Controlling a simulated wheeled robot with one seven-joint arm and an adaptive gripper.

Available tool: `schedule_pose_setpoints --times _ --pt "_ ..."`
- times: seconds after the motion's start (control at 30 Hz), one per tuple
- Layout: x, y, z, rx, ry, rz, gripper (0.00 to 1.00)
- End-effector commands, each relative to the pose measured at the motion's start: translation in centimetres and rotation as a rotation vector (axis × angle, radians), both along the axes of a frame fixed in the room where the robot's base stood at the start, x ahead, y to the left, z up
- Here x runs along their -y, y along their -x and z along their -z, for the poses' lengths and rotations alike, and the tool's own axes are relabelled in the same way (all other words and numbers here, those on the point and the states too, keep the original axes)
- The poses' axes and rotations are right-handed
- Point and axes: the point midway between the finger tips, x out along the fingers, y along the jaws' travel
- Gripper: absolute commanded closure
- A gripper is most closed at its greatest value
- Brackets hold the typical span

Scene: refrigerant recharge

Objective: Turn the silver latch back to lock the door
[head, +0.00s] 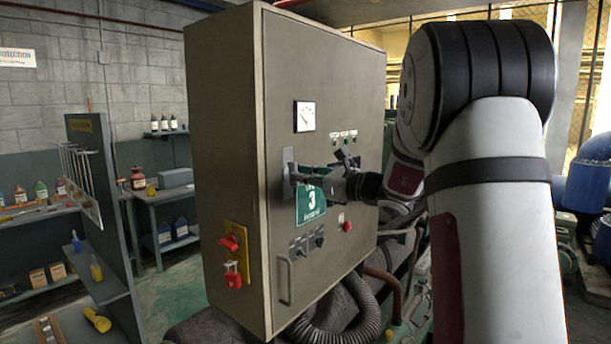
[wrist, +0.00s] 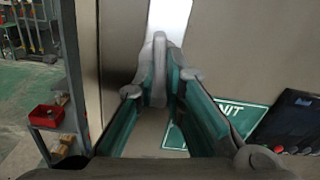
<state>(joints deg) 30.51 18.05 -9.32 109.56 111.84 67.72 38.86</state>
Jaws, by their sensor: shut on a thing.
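The grey cabinet door (head: 350,100) looks shut, flush with the cabinet body. The silver latch (head: 289,170) is on the door's left edge, at mid height. Its bright plate shows at the top of the wrist view (wrist: 170,15), with its grey handle (wrist: 158,62) below. My gripper (head: 309,179) reaches in from the right, in front of the green sign. In the wrist view my gripper's fingers (wrist: 158,88) close around the latch handle. The handle points down in the wrist view; the fingers partly hide it.
A red switch on a yellow plate (head: 236,240) is on the cabinet's left side, with a red padlock (head: 232,275) below. A door handle (head: 284,281), dark knobs (head: 308,243) and a red button (head: 347,227) are low on the door. Shelves (head: 95,200) stand at left.

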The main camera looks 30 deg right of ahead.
Motion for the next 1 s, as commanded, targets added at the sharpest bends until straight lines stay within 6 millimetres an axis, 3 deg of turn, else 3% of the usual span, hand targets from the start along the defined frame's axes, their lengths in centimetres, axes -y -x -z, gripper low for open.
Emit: schedule_pose_setpoints --times 0.13,0.17,0.23,0.57,1.0 --pt "-0.1 0.1 0.1 -0.037 -0.091 -0.002 1.00" --pt "-0.1 0.1 0.2 -0.037 -0.092 -0.002 0.85" --pt "-0.1 0.0 0.2 -0.036 -0.089 -0.002 0.72" --pt "0.0 0.2 0.1 -0.033 -0.087 0.000 0.72" --pt "1.4 3.7 0.0 -0.031 -0.086 0.001 0.72"
